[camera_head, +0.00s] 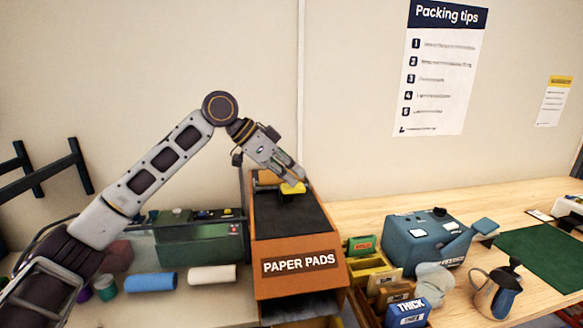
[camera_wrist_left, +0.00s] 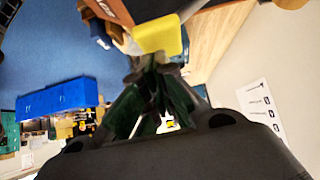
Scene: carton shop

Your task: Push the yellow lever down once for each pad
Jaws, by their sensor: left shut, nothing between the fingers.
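The yellow lever (camera_head: 292,188) sticks out at the top back of the orange paper pads dispenser (camera_head: 300,264), which has a dark sloping top. In the left wrist view the lever's yellow end (camera_wrist_left: 158,36) is just past my fingertips. My left gripper (camera_head: 299,178) is shut and empty, with its fingertips at the lever, touching it or very near. It also shows in the left wrist view (camera_wrist_left: 155,66). The slot at the dispenser's lower front is dark, and I cannot see a pad in it. My right gripper is not in view.
A green machine (camera_head: 200,243) stands left of the dispenser, with a blue roll (camera_head: 150,282) and a white roll (camera_head: 212,275) in front. Right are small boxes (camera_head: 408,313), a blue machine (camera_head: 428,240), a jug (camera_head: 494,293) and a green mat (camera_head: 545,255).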

